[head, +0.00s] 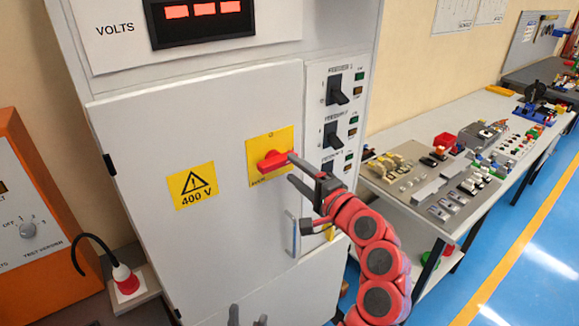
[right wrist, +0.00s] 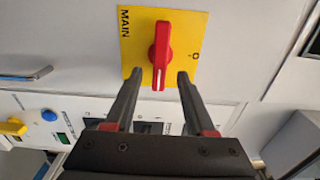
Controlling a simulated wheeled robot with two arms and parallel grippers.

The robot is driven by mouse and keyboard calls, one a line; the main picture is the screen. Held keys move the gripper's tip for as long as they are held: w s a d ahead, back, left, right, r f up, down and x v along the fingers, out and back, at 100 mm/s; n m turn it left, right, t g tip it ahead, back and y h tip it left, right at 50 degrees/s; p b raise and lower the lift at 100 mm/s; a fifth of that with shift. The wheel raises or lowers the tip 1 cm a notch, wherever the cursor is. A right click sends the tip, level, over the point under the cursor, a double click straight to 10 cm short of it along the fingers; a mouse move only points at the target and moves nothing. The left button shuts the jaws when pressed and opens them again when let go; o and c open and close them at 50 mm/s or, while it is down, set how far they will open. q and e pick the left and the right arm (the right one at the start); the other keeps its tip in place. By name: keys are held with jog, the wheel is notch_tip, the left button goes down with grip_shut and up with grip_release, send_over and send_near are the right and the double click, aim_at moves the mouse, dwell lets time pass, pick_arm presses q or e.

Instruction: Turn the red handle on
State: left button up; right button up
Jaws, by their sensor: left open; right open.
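The red handle (head: 272,161) is a rotary knob on a yellow plate (head: 284,139) on the grey cabinet door. It lies roughly horizontal in the head view. In the right wrist view the handle (right wrist: 160,52) stands along the picture's height, beside the word MAIN and an O mark. My right gripper (head: 291,167) is open at the handle's right end. In the right wrist view its fingertips (right wrist: 158,77) straddle the handle's near end; whether they touch it I cannot tell. My left gripper (head: 248,315) is open and empty at the bottom edge, low before the cabinet.
Black toggle switches (head: 333,134) line the panel right of the door. A door pull (head: 291,235) sits below the handle. A yellow 400 V warning sign (head: 193,185) is to the left. An orange tester (head: 30,215) stands left, and a cluttered workbench (head: 405,140) right.

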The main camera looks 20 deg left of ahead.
jog(key=p+v, duration=0.9)
jog(key=v, duration=0.5)
jog(key=shift+d+f, duration=0.1)
